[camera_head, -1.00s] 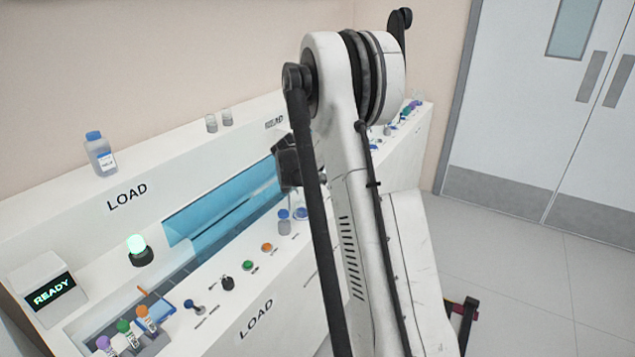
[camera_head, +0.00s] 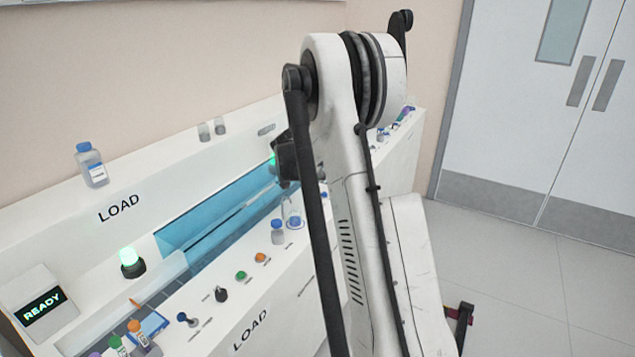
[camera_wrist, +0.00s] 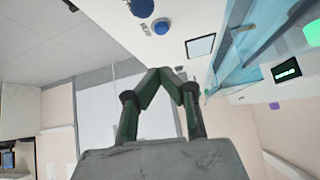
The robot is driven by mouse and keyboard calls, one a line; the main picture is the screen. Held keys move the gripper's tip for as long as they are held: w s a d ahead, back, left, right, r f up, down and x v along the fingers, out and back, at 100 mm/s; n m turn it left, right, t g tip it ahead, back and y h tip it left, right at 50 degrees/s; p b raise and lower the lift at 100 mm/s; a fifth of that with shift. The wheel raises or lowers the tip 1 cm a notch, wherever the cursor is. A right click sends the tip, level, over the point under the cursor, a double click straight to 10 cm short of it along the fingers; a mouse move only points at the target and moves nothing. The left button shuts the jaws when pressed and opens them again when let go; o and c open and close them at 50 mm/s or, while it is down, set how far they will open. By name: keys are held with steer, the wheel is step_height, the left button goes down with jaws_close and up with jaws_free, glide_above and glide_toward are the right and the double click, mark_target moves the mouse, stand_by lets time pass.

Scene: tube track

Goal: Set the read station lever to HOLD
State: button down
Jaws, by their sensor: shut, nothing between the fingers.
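In the wrist view my gripper (camera_wrist: 172,76) shows two dark green fingers that meet at the tips, with nothing between them. It hangs near the white bench (camera_wrist: 188,12), and I see no contact. Two round blue tops, a larger one (camera_wrist: 142,7) and a smaller one (camera_wrist: 161,26), are on the bench at the top of that view. I cannot tell whether either is the read station lever. In the head view my arm hides the middle of the bench. A small lever with a dark blue knob (camera_head: 182,317) stands on the LOAD section at lower left.
The LOAD section has a READY screen (camera_head: 42,304), a lit green lamp (camera_head: 131,262) and green (camera_head: 241,275) and orange (camera_head: 260,257) buttons. Blue-capped bottles (camera_head: 278,232) stand by the blue channel (camera_head: 225,220).

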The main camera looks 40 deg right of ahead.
steer(key=a+f+v, duration=0.1)
steer(key=v, duration=0.8)
steer(key=shift+s+a+r+p, duration=0.2)
steer(key=shift+r+p, duration=0.15)
steer(key=shift+p, duration=0.1)
